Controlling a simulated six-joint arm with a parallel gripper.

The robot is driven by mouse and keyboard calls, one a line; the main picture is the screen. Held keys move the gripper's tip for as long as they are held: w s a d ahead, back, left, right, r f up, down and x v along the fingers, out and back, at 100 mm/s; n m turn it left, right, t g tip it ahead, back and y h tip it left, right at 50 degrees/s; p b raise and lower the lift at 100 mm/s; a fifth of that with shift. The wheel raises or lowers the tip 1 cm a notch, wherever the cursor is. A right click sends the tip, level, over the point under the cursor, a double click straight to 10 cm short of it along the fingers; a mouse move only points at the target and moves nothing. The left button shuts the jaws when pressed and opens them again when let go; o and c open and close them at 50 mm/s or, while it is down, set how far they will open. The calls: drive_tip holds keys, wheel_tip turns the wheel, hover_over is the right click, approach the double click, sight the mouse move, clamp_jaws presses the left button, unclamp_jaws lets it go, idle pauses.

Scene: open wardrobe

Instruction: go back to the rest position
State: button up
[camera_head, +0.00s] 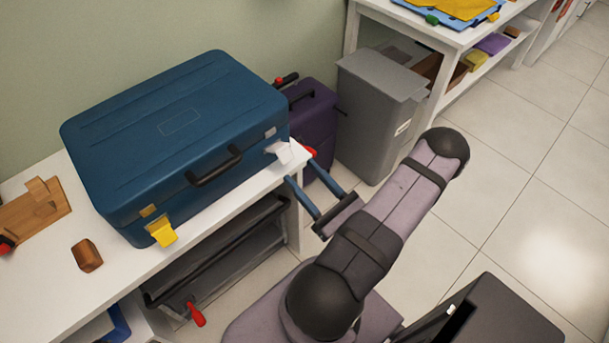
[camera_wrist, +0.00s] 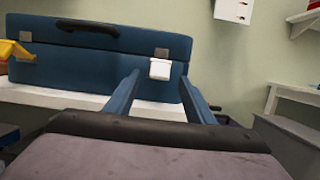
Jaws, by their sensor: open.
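My gripper (camera_head: 316,194) is open and empty, its two blue fingers apart, just off the front right corner of the white table (camera_head: 182,259). In the wrist view my gripper (camera_wrist: 160,92) points toward the blue case (camera_wrist: 84,75), with clear space between. The blue case (camera_head: 180,118) lies closed on the table. Its front has a black handle (camera_head: 214,168), a yellow latch tab (camera_head: 162,232) at the left and a white latch tab (camera_head: 280,152) at the right. The white tab also shows between my fingers in the wrist view (camera_wrist: 160,70).
A purple suitcase (camera_head: 311,116) and a grey bin (camera_head: 377,110) stand right of the table, near a white shelf (camera_head: 443,40). A brown block (camera_head: 87,255) and a wooden board (camera_head: 32,214) lie on the table. A black rack (camera_head: 218,254) is below.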

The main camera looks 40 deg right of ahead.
drive_tip(key=a+r+n+g+y, duration=0.2)
drive_tip(key=a+n+g+y, duration=0.45)
drive_tip(key=a+y, duration=0.2)
drive_tip(key=a+r+n+g+y, duration=0.2)
drive_tip(key=a+n+g+y, duration=0.3)
drive_tip(key=a+n+y, duration=0.4)
drive_tip(key=s+a+f+n+g+h, duration=0.5)
drive_tip(key=s+a+n+g+h, duration=0.3)
drive_tip(key=s+n+g, duration=0.5)
drive_tip(key=w+d+r+n+t+h+p, duration=0.1)
drive_tip(key=w+d+r+n+t+h, duration=0.3)
drive_tip(key=w+n+h, duration=0.5)
wheel_tip(320, 180, up, 14)
drive_tip(key=d+m+p, duration=0.1)
drive_tip(key=p, duration=1.4)
drive_tip(key=shift+d+g+p, duration=0.25)
drive_tip(key=shift+g+p, duration=0.05)
drive_tip(key=shift+g, duration=0.05)
